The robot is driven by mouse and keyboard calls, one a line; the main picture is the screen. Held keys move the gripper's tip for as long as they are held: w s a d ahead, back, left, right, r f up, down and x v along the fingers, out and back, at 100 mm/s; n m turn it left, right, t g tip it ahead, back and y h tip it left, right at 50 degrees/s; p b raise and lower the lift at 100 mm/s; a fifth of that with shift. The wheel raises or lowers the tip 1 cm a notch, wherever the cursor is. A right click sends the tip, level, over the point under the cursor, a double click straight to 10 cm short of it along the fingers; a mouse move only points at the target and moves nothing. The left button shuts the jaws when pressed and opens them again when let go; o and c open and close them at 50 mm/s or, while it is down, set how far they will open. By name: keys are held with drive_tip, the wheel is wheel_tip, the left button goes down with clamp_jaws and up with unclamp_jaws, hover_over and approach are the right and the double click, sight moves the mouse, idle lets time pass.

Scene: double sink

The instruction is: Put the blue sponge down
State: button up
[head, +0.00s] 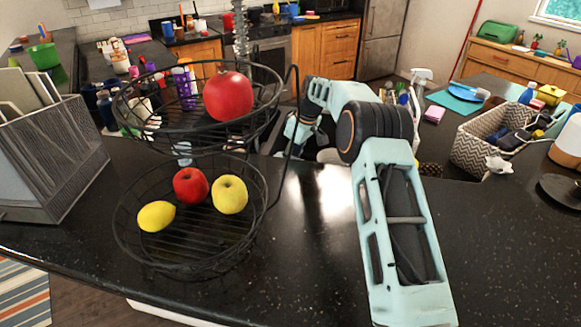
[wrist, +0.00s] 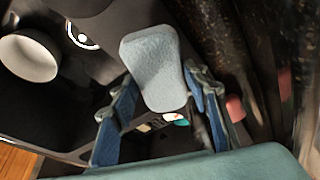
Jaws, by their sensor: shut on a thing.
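The sponge (wrist: 152,62) is a pale grey-blue rounded block in the wrist view. My gripper (wrist: 160,82) is shut on it, with one blue finger on each side of its lower part. The sponge stands out past the fingertips, over a dark sink basin (wrist: 105,62). The height of the sponge above the basin cannot be told. In the head view my arm reaches over the counter to the sink area, and I cannot make out the sponge there.
In the wrist view a pale round dish (wrist: 28,57) lies in the basin beside a drain (wrist: 82,36). In the head view a two-tier wire fruit basket (head: 190,255) stands left of my arm, and a patterned bin (head: 482,145) stands to its right. The front counter has bare room.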

drive_tip(key=shift+f, duration=1.75)
drive_tip(key=shift+f, duration=0.15)
drive_tip(key=o, duration=0.9)
drive_tip(key=shift+d+r, duration=0.1)
drive_tip(key=shift+r, duration=0.5)
drive_tip(key=b+v, duration=0.1)
drive_tip(key=v, duration=1)
drive_tip(key=shift+d, duration=0.1)
